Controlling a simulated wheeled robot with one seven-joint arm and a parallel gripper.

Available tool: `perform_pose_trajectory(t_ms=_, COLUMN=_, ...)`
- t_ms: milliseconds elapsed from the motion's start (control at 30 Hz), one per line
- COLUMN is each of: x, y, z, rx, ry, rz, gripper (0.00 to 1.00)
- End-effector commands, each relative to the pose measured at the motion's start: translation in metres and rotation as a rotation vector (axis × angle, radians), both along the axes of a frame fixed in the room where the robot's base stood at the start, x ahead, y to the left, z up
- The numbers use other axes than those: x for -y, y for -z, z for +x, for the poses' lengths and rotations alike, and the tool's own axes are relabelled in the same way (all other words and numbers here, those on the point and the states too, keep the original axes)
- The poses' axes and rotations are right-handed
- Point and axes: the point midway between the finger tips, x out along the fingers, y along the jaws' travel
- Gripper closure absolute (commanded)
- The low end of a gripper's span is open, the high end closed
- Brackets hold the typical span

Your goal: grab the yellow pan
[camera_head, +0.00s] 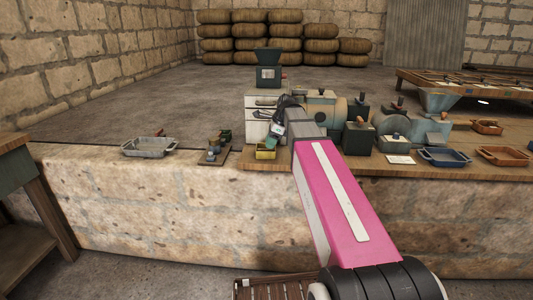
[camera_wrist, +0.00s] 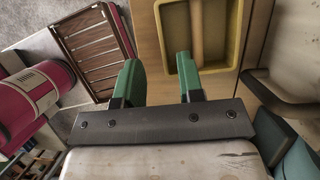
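The yellow pan (camera_head: 265,153) is a small open box near the front edge of the stone-fronted counter in the head view. In the wrist view the yellow pan (camera_wrist: 223,42) lies at the upper right, with a tan bar (camera_wrist: 197,30) inside or across it. My gripper (camera_wrist: 159,62) is open, its two green fingers apart with nothing seen between them. In the picture the right finger overlaps the pan's lower left part, and the left finger is outside it. I cannot tell whether the finger touches the pan. In the head view my arm's end covers the area just behind the pan.
A grey tray (camera_head: 149,148) and a small board with dark parts (camera_head: 214,151) stand left of the pan. Machines (camera_head: 400,125) crowd the counter to the right, with a blue tray (camera_head: 443,157). A slatted wooden piece (camera_head: 270,289) is on the floor below.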

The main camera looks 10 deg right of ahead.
Motion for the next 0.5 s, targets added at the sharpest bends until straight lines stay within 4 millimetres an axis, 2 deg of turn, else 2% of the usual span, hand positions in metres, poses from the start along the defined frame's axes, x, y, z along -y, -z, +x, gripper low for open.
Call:
perform_pose_trajectory(t_ms=267, x=-0.006, y=0.017, z=0.002, rx=-0.001, ry=-0.001, rz=-0.001, gripper=0.65)
perform_pose_trajectory(t_ms=500, x=-0.017, y=0.047, z=0.004, rx=-0.001, ry=-0.001, rz=-0.001, gripper=0.65)
